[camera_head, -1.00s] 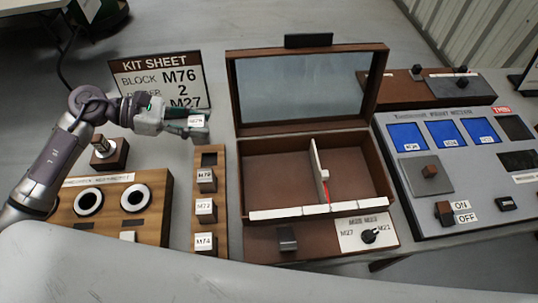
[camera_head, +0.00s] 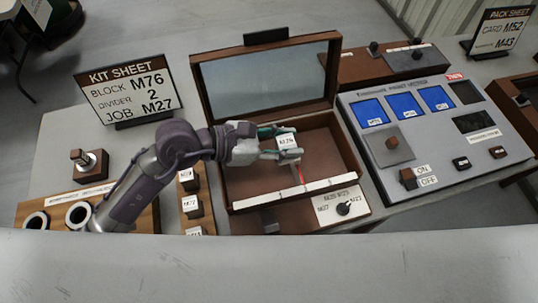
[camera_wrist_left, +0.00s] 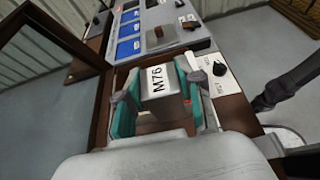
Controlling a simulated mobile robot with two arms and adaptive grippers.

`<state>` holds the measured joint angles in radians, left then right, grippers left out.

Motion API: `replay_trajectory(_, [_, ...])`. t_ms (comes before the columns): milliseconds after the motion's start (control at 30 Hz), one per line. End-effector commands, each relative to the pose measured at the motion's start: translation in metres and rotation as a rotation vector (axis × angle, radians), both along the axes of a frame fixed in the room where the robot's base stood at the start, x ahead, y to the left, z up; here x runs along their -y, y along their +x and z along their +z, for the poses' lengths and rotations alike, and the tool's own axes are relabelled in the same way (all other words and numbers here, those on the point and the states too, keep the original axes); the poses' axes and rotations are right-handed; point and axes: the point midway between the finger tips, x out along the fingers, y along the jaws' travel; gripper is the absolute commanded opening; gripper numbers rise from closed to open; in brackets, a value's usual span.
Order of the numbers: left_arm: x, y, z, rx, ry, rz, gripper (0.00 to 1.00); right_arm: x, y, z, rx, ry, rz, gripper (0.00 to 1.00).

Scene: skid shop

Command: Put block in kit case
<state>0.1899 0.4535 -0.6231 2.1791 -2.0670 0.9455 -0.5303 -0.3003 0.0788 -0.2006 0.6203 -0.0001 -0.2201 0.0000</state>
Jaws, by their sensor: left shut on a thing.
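My left gripper (camera_head: 279,148) is shut on a grey block (camera_head: 287,142) with a white label, and holds it over the open kit case. In the left wrist view the block (camera_wrist_left: 158,84) reads M76 and sits between the teal finger pads. The kit case (camera_head: 229,203) is brown, with its lid (camera_head: 262,80) raised at the back. Its divider is largely hidden behind my gripper and block; a red mark shows below them. I cannot tell the block's exact height above the case floor. My right gripper is not in view.
The kit sheet (camera_head: 126,90) stands at the back left and reads block M76, divider 2, job M27. A wooden rack with labelled blocks (camera_head: 192,206) is left of the case. A grey console (camera_head: 440,135) with blue screens stands to the right.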

Motion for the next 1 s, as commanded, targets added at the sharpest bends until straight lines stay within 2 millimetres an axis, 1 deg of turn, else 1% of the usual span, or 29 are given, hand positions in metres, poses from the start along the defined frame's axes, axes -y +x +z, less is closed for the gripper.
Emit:
replay_trajectory(300, [-0.066, 0.028, -0.043, -0.008, 0.004, 0.008, 0.00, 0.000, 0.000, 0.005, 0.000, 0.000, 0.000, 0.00])
replay_trajectory(400, [-0.084, 0.034, -0.054, -0.006, 0.003, 0.006, 0.00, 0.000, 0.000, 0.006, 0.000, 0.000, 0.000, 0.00])
replay_trajectory(500, [-0.094, 0.039, -0.061, -0.003, 0.002, 0.004, 0.00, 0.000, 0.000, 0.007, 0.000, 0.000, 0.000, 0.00])
replay_trajectory(667, [-0.101, 0.042, -0.069, -0.003, 0.000, 0.003, 0.00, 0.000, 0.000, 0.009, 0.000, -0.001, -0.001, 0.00])
replay_trajectory(833, [-0.100, 0.042, -0.094, -0.006, -0.001, 0.005, 0.00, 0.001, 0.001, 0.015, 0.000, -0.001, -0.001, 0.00])
replay_trajectory(900, [-0.100, 0.042, -0.101, -0.003, -0.001, 0.003, 0.00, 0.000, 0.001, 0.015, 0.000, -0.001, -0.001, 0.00])
replay_trajectory(1000, [-0.100, 0.041, -0.105, -0.001, 0.001, 0.003, 0.00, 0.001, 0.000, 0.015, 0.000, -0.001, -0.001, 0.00])
